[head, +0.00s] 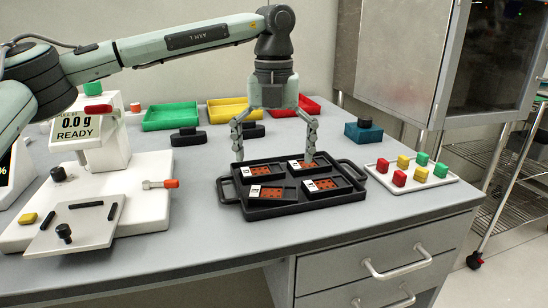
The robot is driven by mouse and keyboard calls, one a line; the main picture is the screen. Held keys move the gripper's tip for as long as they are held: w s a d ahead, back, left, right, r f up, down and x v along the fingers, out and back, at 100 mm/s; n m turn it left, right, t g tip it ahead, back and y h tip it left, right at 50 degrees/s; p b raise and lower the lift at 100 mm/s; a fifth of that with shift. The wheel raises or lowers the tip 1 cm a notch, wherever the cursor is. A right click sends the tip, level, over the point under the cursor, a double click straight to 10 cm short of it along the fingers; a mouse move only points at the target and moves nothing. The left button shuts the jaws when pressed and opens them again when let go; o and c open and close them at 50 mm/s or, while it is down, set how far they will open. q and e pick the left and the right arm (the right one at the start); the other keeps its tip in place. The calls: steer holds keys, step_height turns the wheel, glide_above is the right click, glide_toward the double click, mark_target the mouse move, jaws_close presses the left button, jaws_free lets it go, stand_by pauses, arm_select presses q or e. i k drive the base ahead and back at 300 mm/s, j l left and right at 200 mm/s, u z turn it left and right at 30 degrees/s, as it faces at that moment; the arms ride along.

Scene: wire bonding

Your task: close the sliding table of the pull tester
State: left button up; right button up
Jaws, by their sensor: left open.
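The pull tester (97,150) stands at the left of the bench on a white base, and its display reads 0.0 g and READY. Its sliding table (85,222) is a light grey plate with black bars and a black knob on top. The plate sticks out past the front of the white base, towards the bench's front edge. My left gripper (274,157) is open and empty, pointing down over the black tray, well to the right of the sliding table. My right gripper is not in view.
The black tray (285,212) holds several orange-brown boards. A white tray (447,178) with coloured blocks lies to its right. Green (170,115), yellow (228,112) and red bins stand behind. An orange-tipped lever (170,184) sticks out right of the tester. Bench between tester and black tray is clear.

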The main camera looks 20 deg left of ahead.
mark_target(74, 226)
steer(key=k+j, duration=0.1)
steer(key=k, duration=0.9)
